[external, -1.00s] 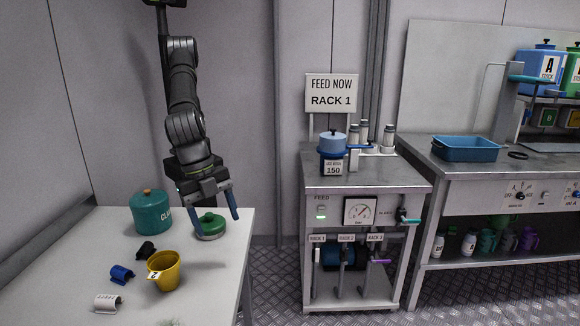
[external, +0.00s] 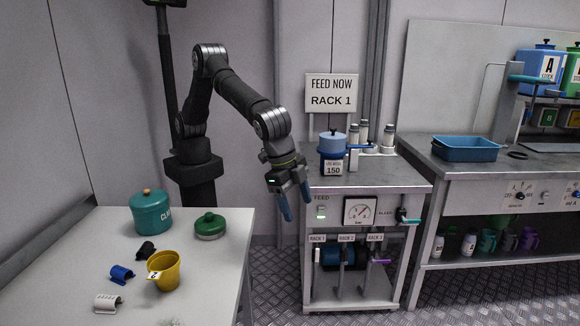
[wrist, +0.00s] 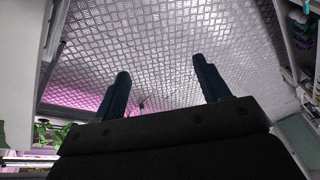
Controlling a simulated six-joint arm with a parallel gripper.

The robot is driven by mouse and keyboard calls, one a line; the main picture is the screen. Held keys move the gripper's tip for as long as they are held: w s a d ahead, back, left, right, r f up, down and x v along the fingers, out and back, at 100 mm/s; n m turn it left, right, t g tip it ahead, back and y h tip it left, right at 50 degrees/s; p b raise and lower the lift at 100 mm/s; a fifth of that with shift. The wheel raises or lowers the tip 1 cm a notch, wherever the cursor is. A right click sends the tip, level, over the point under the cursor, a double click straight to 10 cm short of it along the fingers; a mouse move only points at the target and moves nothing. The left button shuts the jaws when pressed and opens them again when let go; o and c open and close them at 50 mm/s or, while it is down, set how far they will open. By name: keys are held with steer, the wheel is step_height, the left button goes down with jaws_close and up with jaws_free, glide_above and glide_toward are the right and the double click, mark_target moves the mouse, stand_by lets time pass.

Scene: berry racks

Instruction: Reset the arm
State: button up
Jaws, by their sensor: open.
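My gripper (external: 296,202) hangs in the gap between the white table and the steel cart, pointing down with its two blue fingers. In the wrist view my gripper (wrist: 164,88) is open and empty, with only the diamond-plate floor (wrist: 165,45) beyond the fingers. The green lid (external: 210,226) lies on the white table (external: 215,280), apart from my gripper. The teal canister (external: 151,213) stands beside it with its own lid on.
A yellow cup (external: 165,271), black clip (external: 146,250), blue clip (external: 121,274) and white clip (external: 107,304) are on the table. The steel cart (external: 370,184) with gauge and blue pot (external: 332,144) stands right of my gripper. A blue tray (external: 466,149) sits on the bench further right.

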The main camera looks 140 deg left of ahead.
steer(key=w+a+n, duration=0.2)
steer(key=a, duration=1.1)
steer(key=shift+a+n+g, duration=0.15)
steer(key=shift+n+g, duration=0.15)
steer(key=shift+f, duration=0.1)
steer(key=s+d+m, duration=0.2)
steer(key=d, duration=0.8)
steer(key=s+d+m, duration=0.2)
steer(key=d, duration=0.9)
steer(key=shift+s+r+t, duration=0.25)
steer(key=shift+t, duration=0.15)
steer(key=w+a+n, duration=0.2)
steer(key=a, duration=0.8)
steer(key=w+a+n, duration=0.2)
steer(key=w+a, duration=0.1)
steer(key=a, duration=0.7)
steer(key=s+d+m+h, duration=0.1)
steer(key=s+d+m, duration=0.3)
steer(key=d, duration=1)
steer(key=s+d+m, duration=0.2)
steer(key=s+d, duration=0.3)
steer(key=d, duration=1)
steer(key=s+d+m+h, duration=0.1)
steer(key=s+d+m, duration=0.4)
steer(key=s+d, duration=1.4)
steer(key=shift+d+r+m+h, duration=0.3)
steer(key=shift+d+m, duration=0.1)
steer(key=shift+d, duration=0.45)
